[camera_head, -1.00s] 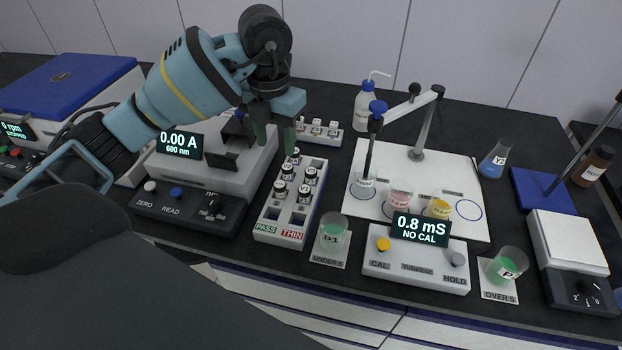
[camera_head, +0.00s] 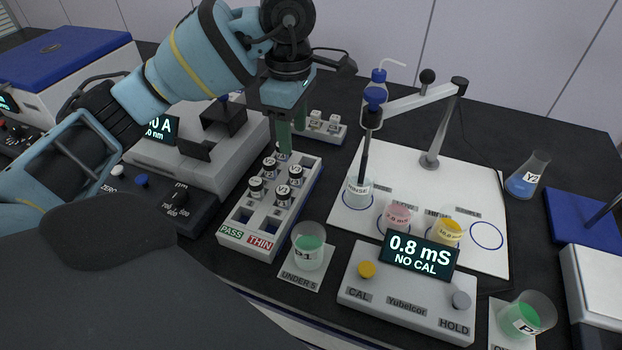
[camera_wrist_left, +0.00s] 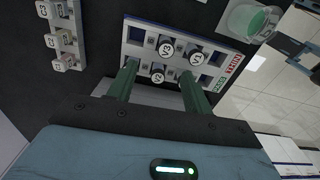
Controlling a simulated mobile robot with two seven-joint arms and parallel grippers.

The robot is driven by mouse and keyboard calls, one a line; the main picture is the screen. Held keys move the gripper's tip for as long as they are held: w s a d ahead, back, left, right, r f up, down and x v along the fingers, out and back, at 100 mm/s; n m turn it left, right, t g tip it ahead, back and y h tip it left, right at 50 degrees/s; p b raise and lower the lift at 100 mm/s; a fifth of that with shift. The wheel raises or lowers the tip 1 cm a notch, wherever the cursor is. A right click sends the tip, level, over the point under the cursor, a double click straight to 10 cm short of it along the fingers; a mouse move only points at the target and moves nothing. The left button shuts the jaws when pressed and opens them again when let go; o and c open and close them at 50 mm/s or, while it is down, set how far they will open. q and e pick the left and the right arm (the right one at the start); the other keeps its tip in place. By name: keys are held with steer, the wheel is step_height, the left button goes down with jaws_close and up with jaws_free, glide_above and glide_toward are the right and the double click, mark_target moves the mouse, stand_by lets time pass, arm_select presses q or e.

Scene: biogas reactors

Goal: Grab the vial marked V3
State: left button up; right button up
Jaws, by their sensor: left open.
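The vial that appears to read V3 (camera_wrist_left: 166,44) stands upright in the upper row of the white rack in the left wrist view. Other black-capped vials (camera_wrist_left: 195,56) stand close beside V3. My left gripper (camera_head: 291,139) points down over the rack's far end, open and empty. In the left wrist view its green fingers (camera_wrist_left: 160,62) are spread below V3.
A photometer (camera_head: 160,165) stands left of the rack. A small rack with white-capped vials (camera_head: 325,125) is behind it. A beaker of green liquid (camera_head: 309,249) stands near right. A conductivity meter (camera_head: 405,290) and a white board with an upright probe (camera_head: 480,185) are further right.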

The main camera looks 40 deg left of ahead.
mark_target(295, 169)
arm_select(q)
steer(key=shift+s+f+b, duration=0.1)
steer(key=shift+f+b, duration=0.2)
steer(key=shift+f, duration=1)
steer(key=f, duration=0.4)
steer(key=shift+s+d, duration=0.3)
steer(key=shift+d, duration=0.1)
steer(key=shift+f, duration=0.55)
steer(key=shift+c, duration=0.4)
steer(key=c, duration=1)
